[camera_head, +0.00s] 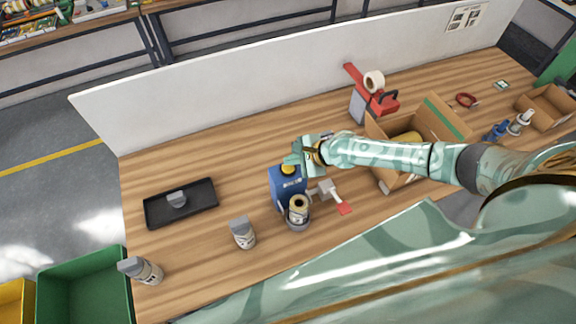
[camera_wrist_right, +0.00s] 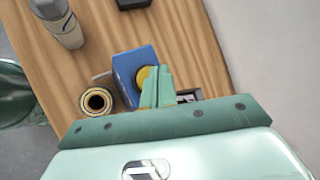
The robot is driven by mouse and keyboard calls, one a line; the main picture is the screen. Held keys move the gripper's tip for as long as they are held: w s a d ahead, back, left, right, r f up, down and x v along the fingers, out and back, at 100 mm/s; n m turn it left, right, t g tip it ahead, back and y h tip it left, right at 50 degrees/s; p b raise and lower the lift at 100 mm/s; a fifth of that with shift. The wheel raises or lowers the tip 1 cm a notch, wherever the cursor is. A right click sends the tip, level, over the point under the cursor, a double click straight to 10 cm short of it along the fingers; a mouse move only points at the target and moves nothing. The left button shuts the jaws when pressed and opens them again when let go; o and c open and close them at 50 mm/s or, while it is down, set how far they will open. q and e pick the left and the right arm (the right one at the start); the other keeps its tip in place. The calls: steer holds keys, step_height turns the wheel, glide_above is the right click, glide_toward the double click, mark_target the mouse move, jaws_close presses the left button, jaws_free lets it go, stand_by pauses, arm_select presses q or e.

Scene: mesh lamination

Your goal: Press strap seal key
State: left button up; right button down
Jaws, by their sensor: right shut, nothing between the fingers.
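The strap sealer is a blue box (camera_head: 289,188) standing on the wooden table, with a round yellow key (camera_head: 288,169) on its top. In the right wrist view the blue box (camera_wrist_right: 132,70) and yellow key (camera_wrist_right: 146,78) show just left of my fingers, which cover part of the key. My left gripper is out of view.
A roll (camera_head: 298,207) and a grey lever with a red tip (camera_head: 342,207) are beside the box. Grey-capped bottles (camera_head: 243,233) and a black tray (camera_head: 157,212) are left. A cardboard box (camera_head: 436,121) and red tape dispenser (camera_head: 384,103) are right. A white panel (camera_head: 230,70) runs behind.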

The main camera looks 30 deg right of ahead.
mark_target(292, 168)
steer(key=shift+f, duration=0.15)
steer(key=shift+f, duration=0.25)
steer(key=shift+f+b, duration=0.55)
steer(key=shift+b, duration=0.05)
stand_by(0.6)
steer(key=shift+r, duration=0.1)
steer(key=shift+r+p, duration=0.85)
steer(key=shift+p, duration=0.25)
step_height(292, 168, up, 5)
steer(key=p, duration=0.5)
